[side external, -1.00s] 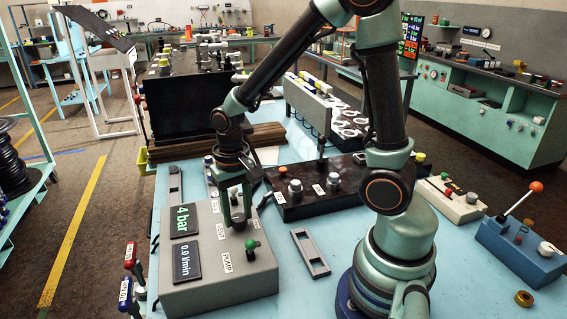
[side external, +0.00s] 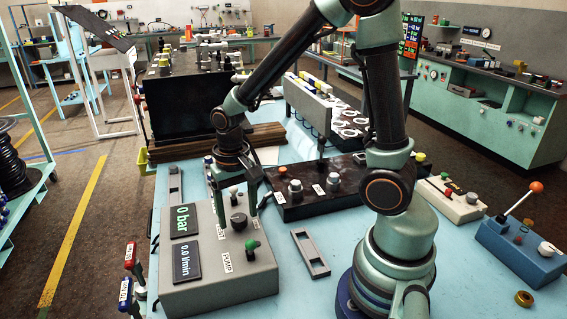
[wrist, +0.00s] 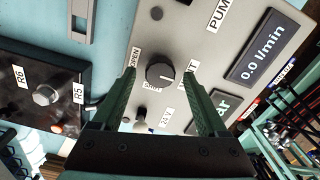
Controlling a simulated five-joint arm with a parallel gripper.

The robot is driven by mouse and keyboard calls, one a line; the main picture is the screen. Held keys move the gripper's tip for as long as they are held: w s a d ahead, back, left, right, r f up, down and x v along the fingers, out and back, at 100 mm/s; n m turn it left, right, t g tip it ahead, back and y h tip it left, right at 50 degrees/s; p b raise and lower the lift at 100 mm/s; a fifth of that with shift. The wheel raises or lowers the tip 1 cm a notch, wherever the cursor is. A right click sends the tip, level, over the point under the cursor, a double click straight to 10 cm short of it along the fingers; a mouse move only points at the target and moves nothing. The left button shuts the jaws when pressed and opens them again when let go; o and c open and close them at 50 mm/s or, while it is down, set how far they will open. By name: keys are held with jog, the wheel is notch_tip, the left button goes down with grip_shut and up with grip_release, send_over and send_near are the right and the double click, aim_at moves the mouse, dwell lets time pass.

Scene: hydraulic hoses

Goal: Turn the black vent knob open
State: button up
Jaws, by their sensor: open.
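The black vent knob (side external: 239,221) stands on the sloped top of the grey control box (side external: 205,290). In the wrist view the knob (wrist: 159,73) sits between my two green fingertips, with visible gaps on both sides. A pale mark on its face lies toward the lower right; an OPEN label (wrist: 135,57) is to its upper left. My gripper (side external: 236,218) is open and straddles the knob, holding nothing. The pressure display (side external: 180,220) reads 0 bar and the flow display (side external: 187,262) reads 0.0 l/min.
A green-topped pump control (side external: 252,246) stands just in front of the knob on the same box. A black block with knobs (side external: 310,192) lies behind to the right. A slotted grey plate (side external: 310,253) lies on the light blue bench. A blue lever unit (side external: 525,248) stands far right.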

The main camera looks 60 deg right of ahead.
aim_at(238, 217)
notch_tip(238, 217, up, 12)
dwell(0.5)
jog(key=shift+r, duration=0.1)
jog(key=s+r+n+t, duration=0.1)
jog(key=n+t, duration=0.1)
jog(key=s+r+n+t, duration=0.1)
jog(key=n, duration=0.1)
jog(key=s+r+n+t, duration=0.1)
jog(key=s+n+t, duration=0.1)
jog(key=shift+a+t, duration=0.25)
jog(key=shift+t, duration=0.05)
